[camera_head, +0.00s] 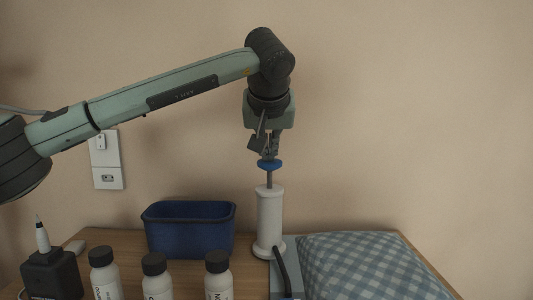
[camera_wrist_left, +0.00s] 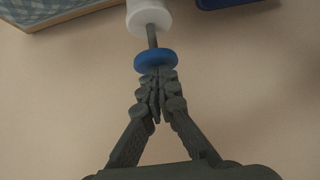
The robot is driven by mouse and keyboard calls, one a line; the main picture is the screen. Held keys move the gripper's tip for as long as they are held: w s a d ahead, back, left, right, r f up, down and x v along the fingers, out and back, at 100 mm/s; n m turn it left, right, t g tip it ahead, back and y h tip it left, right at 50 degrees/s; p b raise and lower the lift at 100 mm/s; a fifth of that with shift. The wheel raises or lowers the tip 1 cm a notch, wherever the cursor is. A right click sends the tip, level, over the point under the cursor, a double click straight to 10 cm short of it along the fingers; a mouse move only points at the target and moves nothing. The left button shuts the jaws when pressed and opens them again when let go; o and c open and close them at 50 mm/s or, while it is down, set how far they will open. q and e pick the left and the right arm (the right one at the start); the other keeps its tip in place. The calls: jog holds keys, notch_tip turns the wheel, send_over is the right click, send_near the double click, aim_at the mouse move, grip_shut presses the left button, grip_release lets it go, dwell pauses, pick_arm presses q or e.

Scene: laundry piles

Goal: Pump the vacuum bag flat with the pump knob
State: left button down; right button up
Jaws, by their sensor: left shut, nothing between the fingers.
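A white hand pump (camera_head: 269,218) stands upright on the table, with its grey rod raised out of the top. A blue disc-shaped knob (camera_head: 269,164) caps the rod. It also shows in the left wrist view (camera_wrist_left: 155,61). My left gripper (camera_head: 269,153) points down just above the knob. Its fingers are shut with nothing between them, and the fingertips (camera_wrist_left: 157,78) are at the knob's top; I cannot tell whether they touch. The vacuum bag (camera_head: 365,265), blue-and-white checked, lies puffed up to the right of the pump. A dark hose (camera_head: 281,268) runs by the pump's base. My right gripper is not visible.
A dark blue bin (camera_head: 188,230) stands left of the pump. Three white bottles with dark caps (camera_head: 157,278) line the front. A dark block with a pointed white tool (camera_head: 48,265) is at far left. The wooden table (camera_head: 118,238) meets a plain wall with a socket.

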pick_arm(q)
jog(key=b+v, duration=0.1)
jog(key=v, duration=0.9)
jog(key=shift+r, duration=0.25)
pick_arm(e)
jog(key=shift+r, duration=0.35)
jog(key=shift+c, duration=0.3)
